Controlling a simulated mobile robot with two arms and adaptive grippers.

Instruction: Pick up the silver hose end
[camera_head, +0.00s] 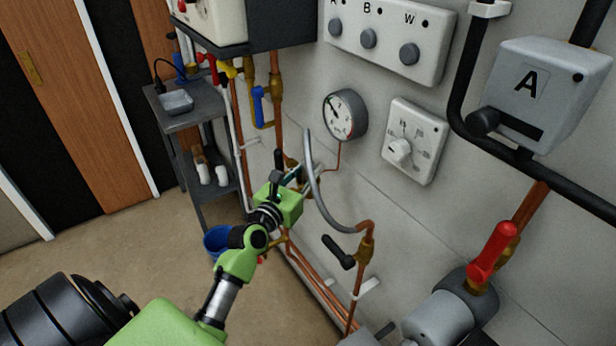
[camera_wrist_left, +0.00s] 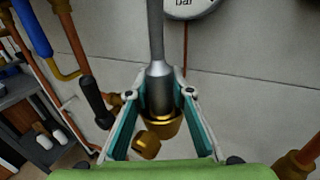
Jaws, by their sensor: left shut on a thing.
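The silver hose (camera_head: 314,192) loops up beside the wall and runs down to a copper pipe at its lower right. Its silver end (camera_wrist_left: 159,88), with a brass nut (camera_wrist_left: 163,124) below, sits between the teal finger pads in the left wrist view. My left gripper (camera_head: 301,181) is shut on this hose end in front of the wall. In the left wrist view the gripper (camera_wrist_left: 160,105) has a pad on each side of the end. A small brass fitting (camera_wrist_left: 147,146) shows below the nut; whether they touch, I cannot tell. My right gripper is not in view.
A round gauge (camera_head: 345,115) and a dial box (camera_head: 414,140) are on the wall. Copper pipes with a blue-handled valve (camera_head: 259,106) run behind the gripper. A black-handled valve (camera_head: 338,251) is at lower right. A grey shelf cart (camera_head: 185,122) and blue bucket (camera_head: 217,241) stand left.

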